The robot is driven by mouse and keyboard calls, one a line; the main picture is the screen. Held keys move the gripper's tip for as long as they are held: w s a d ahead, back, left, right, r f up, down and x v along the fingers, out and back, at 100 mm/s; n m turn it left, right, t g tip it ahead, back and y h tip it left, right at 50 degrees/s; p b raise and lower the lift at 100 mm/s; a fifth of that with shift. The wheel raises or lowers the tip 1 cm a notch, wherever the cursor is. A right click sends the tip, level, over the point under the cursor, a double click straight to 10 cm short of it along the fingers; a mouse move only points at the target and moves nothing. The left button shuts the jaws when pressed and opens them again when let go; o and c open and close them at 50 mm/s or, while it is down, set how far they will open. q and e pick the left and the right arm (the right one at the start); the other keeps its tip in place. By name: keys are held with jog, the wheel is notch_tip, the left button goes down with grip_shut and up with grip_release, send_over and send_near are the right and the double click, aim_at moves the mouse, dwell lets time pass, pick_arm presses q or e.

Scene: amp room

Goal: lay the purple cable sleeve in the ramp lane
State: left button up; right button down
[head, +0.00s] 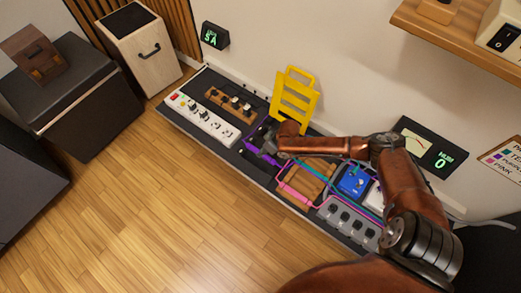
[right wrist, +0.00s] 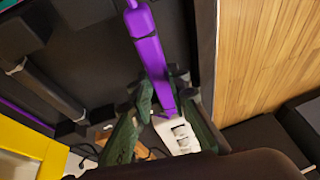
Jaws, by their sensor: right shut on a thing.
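The purple cable sleeve (right wrist: 149,55) is a long straight piece that runs from the top of the right wrist view down between my fingers. My right gripper (right wrist: 163,100) is shut on it, with one dark green finger on each side. In the head view my right gripper (head: 262,150) is low over the dark pedalboard (head: 245,166), left of the brown wooden ramp-like panel (head: 311,172). The arm and gripper hide most of the sleeve there. I cannot tell which strip is the ramp lane. My left gripper is not in view.
A white power strip (head: 202,119) lies at the board's left. A yellow slotted stand (head: 294,97) rises behind. A pink sleeve (head: 294,195), teal cables, a blue pedal (head: 354,182) and a grey pedal unit (head: 348,226) lie to the right. The wooden floor (head: 150,210) in front is clear.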

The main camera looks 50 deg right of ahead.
jog(key=shift+f+b, duration=0.55)
jog(key=shift+f, duration=1.05)
jog(key=c, duration=1.8)
grip_release()
jog(key=shift+o, duration=0.2)
jog(key=v, duration=1.1)
jog(key=shift+s+r, duration=0.15)
jog(key=shift+r, duration=0.25)
jog(key=shift+r, duration=0.1)
